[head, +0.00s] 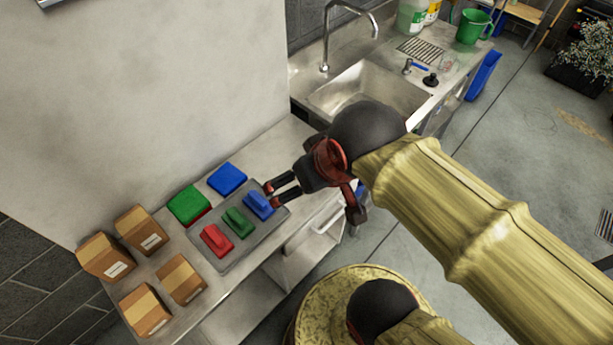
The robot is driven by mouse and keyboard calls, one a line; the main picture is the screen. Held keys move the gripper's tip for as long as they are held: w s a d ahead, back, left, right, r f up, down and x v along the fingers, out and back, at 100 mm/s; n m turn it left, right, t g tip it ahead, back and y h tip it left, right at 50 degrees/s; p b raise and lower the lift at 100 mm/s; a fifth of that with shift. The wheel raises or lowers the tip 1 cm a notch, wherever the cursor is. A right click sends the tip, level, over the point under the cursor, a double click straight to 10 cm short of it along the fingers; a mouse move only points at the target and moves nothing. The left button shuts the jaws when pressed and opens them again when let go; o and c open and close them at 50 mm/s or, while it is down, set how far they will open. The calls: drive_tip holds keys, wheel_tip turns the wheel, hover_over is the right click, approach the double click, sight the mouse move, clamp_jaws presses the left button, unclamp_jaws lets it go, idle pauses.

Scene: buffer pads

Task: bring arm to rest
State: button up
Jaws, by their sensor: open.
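My gripper (271,193) is open, with its two dark fingers pointing left above the worktop (290,150). Its fingertips are close to the blue handled block (259,207) in the picture; I cannot tell whether they touch it. Nothing shows between the fingers. The blue block, a green handled block (237,222) and a red handled block (216,240) stand in a row on a grey tray (250,238). My arm reaches in from the lower right and hides part of the worktop and floor.
Behind the tray lie a flat blue pad (227,179) and a green pad (188,205) with red beneath it. Several cardboard boxes (143,230) stand at the left end. A sink (365,88), tap (327,40) and green mug (473,27) are farther back. Open floor lies at right.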

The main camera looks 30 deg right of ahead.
drive_tip(key=shift+s, duration=0.1)
wheel_tip(320, 180, down, 7)
drive_tip(key=b, duration=0.7)
drive_tip(key=shift+f, duration=0.1)
drive_tip(key=shift+c, duration=0.2)
idle(0.6)
